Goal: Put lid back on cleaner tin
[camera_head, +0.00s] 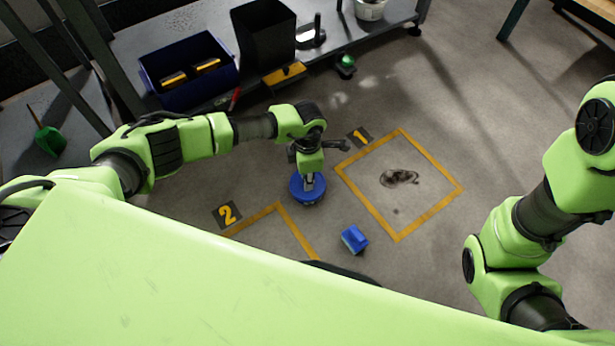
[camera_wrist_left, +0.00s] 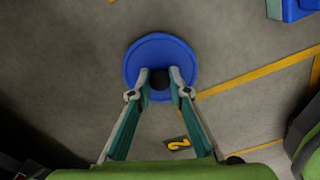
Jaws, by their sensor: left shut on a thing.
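A round blue lid (camera_head: 307,190) is below my left gripper (camera_head: 308,177) in the head view, left of the taped square marked 1. In the left wrist view the lid (camera_wrist_left: 160,45) is a flat blue disc with a dark knob at its centre. My left gripper (camera_wrist_left: 160,82) is shut on that knob, with a finger on each side. The lid hides what is beneath it, so I cannot tell whether it rests on the tin. My right gripper is out of view.
A blue block (camera_head: 354,239) lies on the floor, lower right of the lid. Yellow tape (camera_head: 430,214) outlines a square with a dark stain (camera_head: 399,177). A number 2 plate (camera_head: 227,214) lies left. A shelf with a blue bin (camera_head: 190,94) stands behind.

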